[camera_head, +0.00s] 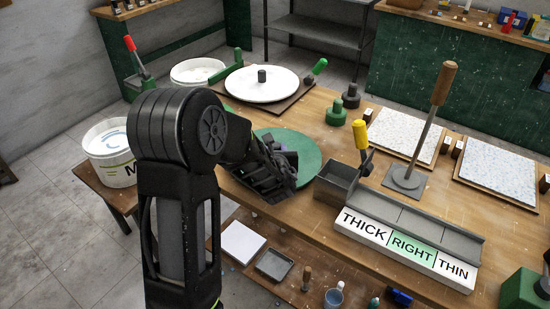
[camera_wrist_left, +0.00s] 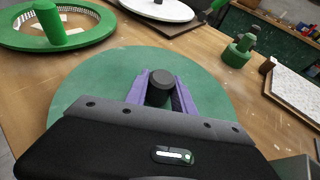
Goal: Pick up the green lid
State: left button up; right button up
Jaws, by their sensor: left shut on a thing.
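The green lid (camera_head: 308,157) is a flat round disc with a dark knob at its middle. In the head view it lies over the wooden table, partly hidden behind my left gripper (camera_head: 282,163). In the left wrist view the lid (camera_wrist_left: 92,82) fills the middle. My left gripper's purple fingers (camera_wrist_left: 162,92) are shut on its dark knob (camera_wrist_left: 160,86). I cannot tell whether the lid touches the table or is slightly raised. My right gripper is out of view.
A grey box (camera_head: 337,183) stands close to the lid's right. Behind are a white disc (camera_head: 262,84) and a green weight-like piece (camera_head: 336,113). A green ring with a handle (camera_wrist_left: 98,28) is left of the lid. A THICK/RIGHT/THIN gauge (camera_head: 412,250) lies at the front right.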

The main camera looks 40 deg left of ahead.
aim_at(275, 144)
pick_arm(q)
grip_shut()
jog(key=shift+r, duration=0.1)
notch_tip(275, 144, up, 10)
jog(key=shift+f+p, duration=0.1)
jog(key=shift+p, duration=0.3)
